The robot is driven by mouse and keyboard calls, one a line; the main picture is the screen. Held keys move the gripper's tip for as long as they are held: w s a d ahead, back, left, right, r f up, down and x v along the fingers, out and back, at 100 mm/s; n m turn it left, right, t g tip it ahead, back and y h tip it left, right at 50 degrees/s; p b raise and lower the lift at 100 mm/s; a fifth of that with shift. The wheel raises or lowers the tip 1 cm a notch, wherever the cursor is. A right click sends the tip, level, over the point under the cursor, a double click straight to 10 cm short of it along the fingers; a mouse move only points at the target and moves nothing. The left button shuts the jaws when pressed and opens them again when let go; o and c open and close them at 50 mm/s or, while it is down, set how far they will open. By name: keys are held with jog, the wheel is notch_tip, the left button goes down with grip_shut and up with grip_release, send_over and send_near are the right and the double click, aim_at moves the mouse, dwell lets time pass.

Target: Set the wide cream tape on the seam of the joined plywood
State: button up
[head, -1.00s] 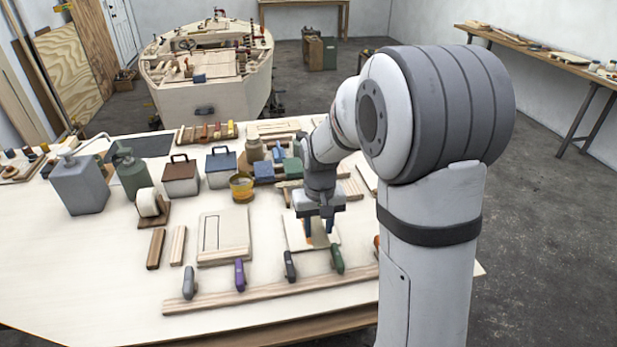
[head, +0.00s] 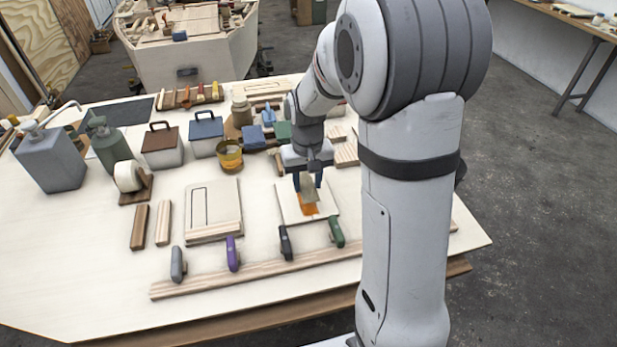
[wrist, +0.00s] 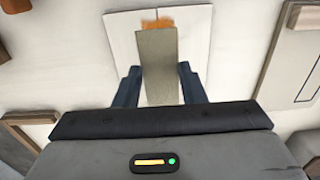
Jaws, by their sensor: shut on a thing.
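The joined plywood (head: 286,208) is a pale square panel lying on the bench, with a thin seam line down it in the wrist view (wrist: 122,45). An orange patch (head: 307,205) lies on the seam. My gripper (head: 308,182) is over the panel, pointing down, shut on a flat grey-beige strip (wrist: 158,60), possibly the wide cream tape. The strip lines up roughly with the seam, its far end by the orange patch in the wrist view. I cannot tell whether it touches the panel. A cream roll (head: 128,176) stands on a wooden holder at the left.
A board with a drawn outline (head: 214,205) lies left of the panel. Several clamps, including a purple one (head: 233,254), line a long wooden strip (head: 205,285) in front. Cans, boxes and an amber pot (head: 230,158) stand behind. The bench's left front is clear.

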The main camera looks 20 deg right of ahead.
aim_at(307, 189)
jog(key=shift+f+b, duration=1.5)
jog(key=shift+f, duration=0.9)
jog(key=shift+s, duration=0.15)
jog(key=o, duration=1)
jog(key=shift+r, duration=0.1)
notch_tip(307, 189, up, 8)
jog(key=shift+f, duration=0.2)
